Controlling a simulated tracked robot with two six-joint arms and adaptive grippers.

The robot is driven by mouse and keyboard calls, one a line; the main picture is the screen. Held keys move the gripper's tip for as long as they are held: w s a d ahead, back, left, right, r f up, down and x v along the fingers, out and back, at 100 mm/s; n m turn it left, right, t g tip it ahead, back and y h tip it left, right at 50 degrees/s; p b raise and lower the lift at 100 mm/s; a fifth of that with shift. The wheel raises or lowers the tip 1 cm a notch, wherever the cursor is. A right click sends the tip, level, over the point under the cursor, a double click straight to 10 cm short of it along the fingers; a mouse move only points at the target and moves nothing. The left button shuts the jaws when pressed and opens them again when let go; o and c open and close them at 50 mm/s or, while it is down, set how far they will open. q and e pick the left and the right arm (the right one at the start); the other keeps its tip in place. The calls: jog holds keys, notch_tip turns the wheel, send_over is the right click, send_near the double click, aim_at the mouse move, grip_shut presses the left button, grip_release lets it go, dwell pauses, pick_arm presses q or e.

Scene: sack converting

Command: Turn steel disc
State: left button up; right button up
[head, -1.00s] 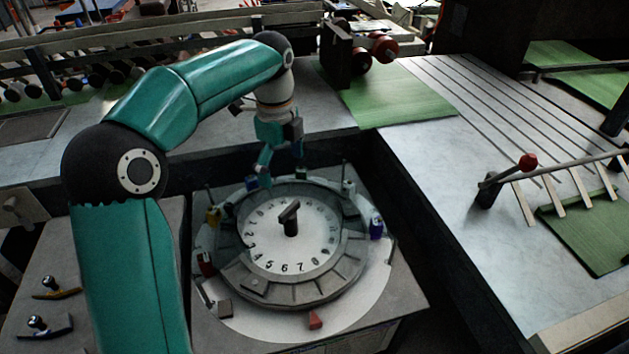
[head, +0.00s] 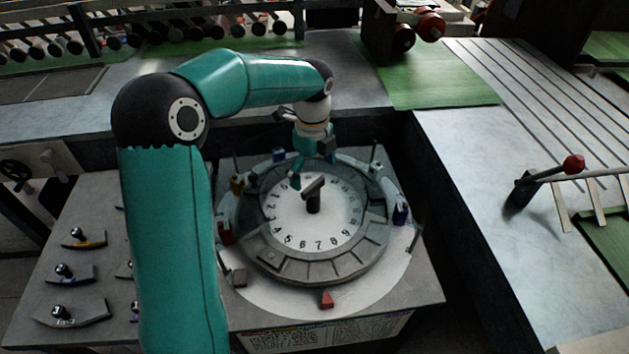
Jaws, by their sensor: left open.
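The steel disc (head: 288,228) is a round pale dial with dark numbers, set inside a grey segmented ring (head: 318,265). A dark upright post with a slanted handle (head: 314,196) stands near its middle. My left gripper (head: 311,174) is open, above the far part of the disc and just behind the handle. One fingertip shows close to the handle's far left side; I cannot tell whether it touches. My arm hides part of the ring's left surroundings. My right gripper is not in view.
Small coloured blocks surround the ring, including a red wedge (head: 327,299) in front and a purple block (head: 401,213) at right. Levers (head: 84,238) stand on the left panel. A red-knobbed lever (head: 573,165) is on the right bench.

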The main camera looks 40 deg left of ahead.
aim_at(313, 185)
pick_arm(q)
jog(key=shift+f, duration=1.8)
